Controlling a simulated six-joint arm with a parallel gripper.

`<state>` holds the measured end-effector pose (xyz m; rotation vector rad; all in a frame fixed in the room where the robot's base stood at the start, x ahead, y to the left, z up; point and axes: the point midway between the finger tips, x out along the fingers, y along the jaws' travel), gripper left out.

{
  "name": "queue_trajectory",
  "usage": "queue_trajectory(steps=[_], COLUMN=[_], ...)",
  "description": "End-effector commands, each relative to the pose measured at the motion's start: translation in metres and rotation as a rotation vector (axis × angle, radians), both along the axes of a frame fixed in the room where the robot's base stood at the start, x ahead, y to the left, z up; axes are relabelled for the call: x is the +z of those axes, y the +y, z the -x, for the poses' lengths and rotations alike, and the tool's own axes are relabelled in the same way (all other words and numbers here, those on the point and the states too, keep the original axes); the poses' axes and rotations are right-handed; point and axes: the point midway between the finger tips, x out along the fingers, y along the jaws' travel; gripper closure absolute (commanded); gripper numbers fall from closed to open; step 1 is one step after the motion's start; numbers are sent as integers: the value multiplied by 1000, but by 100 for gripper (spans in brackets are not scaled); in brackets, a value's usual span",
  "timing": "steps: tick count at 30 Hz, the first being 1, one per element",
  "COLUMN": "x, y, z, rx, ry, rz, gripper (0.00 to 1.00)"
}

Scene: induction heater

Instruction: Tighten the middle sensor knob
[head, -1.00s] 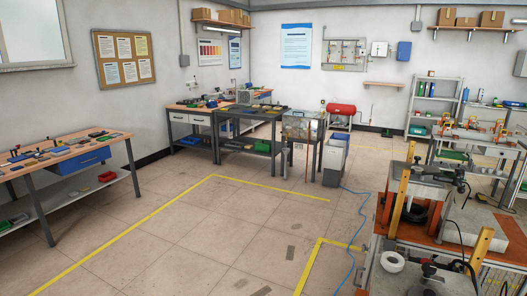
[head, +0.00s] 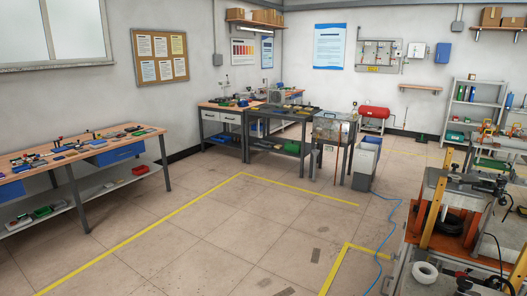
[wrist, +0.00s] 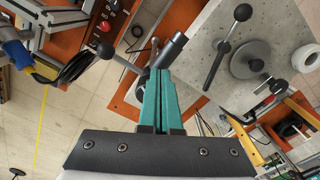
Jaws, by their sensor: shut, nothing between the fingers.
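My gripper (wrist: 158,80) shows in the wrist view, with its two teal fingers pressed together and nothing between them. Just beyond the fingertips is a dark grey cylindrical handle (wrist: 172,50); I cannot tell whether they touch. A lever with a black ball knob (wrist: 106,50) is to the left of the fingers. A rod with another black ball end (wrist: 242,12) lies over a grey plate at upper right. I cannot tell which part, if any, is the middle sensor knob. My gripper does not show in the head view.
A workstation with orange parts (head: 416,232) stands at the right of the head view, with a white ring (head: 425,273) on it. A blue hose (head: 377,262) runs along the floor beside it. A workbench (head: 100,150) is at left. The middle floor is clear.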

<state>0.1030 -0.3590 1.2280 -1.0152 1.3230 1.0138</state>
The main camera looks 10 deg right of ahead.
Motion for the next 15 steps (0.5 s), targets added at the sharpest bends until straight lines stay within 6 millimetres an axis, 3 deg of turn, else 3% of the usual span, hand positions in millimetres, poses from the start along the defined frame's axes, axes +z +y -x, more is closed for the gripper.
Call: queue_trajectory(steps=[10,15], x=[49,60], y=[0,1], z=[-1,-1], rx=[-1,-1], ry=[0,0], rz=[2,-1], gripper=[100,100])
